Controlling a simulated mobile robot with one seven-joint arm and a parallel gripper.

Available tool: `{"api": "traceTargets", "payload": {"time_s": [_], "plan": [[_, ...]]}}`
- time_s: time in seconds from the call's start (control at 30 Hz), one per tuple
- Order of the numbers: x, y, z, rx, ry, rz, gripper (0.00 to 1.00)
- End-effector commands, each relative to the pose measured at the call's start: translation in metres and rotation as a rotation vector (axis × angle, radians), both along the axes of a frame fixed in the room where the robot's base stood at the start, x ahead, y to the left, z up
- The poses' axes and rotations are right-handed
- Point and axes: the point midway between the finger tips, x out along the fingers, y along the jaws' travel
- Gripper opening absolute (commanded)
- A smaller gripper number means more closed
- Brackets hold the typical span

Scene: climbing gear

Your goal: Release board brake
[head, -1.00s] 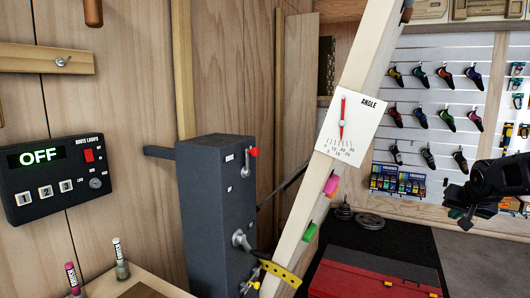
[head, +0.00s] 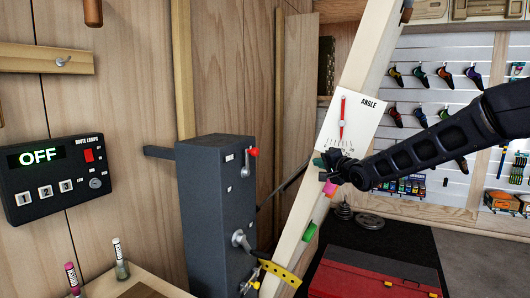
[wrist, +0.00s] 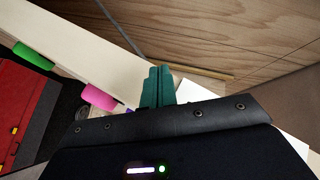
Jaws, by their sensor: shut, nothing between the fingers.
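The grey brake box (head: 218,215) stands against the wooden wall at centre left in the head view. A small lever with a red knob (head: 253,152) is on its upper front, and a crank handle (head: 241,240) is lower down. The tilted board (head: 322,200) leans to the right of the box and carries a white angle card (head: 352,118) with a red needle. My gripper (head: 322,162) is in front of the board at the card's lower edge, right of the red knob and apart from it. In the wrist view its green fingers (wrist: 157,86) are together and empty.
Pink (wrist: 98,97) and green (wrist: 33,55) holds stick out from the board's edge. A yellow perforated strap (head: 281,272) crosses the board low down. A red case (head: 375,275) lies on the floor at right. A control panel reading OFF (head: 52,180) hangs at left.

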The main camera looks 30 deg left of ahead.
Motion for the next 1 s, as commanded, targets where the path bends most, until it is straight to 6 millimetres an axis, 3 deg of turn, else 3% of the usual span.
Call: {"api": "traceTargets", "payload": {"time_s": [0.1, 0.3, 0.8, 1.0], "plan": [[-0.024, 0.043, 0.014, 0.124, 0.049, 0.083, 0.00], [-0.050, 0.082, 0.030, 0.256, 0.116, 0.172, 0.00], [-0.055, 0.091, 0.034, 0.283, 0.130, 0.190, 0.00], [-0.047, 0.108, 0.035, 0.281, 0.132, 0.190, 0.00]]}}
